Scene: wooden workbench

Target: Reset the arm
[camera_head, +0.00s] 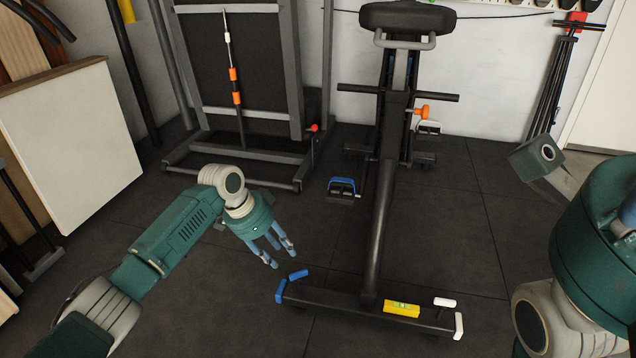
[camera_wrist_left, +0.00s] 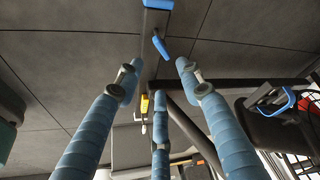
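My left arm comes in from the left in the head view. Its gripper (camera_head: 275,254) hangs above the dark floor with its blue fingers spread and nothing between them. In the left wrist view, the three fingers of the gripper (camera_wrist_left: 158,75) stand apart and are empty. My right arm shows at the right edge of the head view; its fingers cannot be seen.
The black exercise machine (camera_head: 376,215) stands in the middle. A folded treadmill (camera_head: 255,75) stands behind. A white panel (camera_head: 75,140) leans at left.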

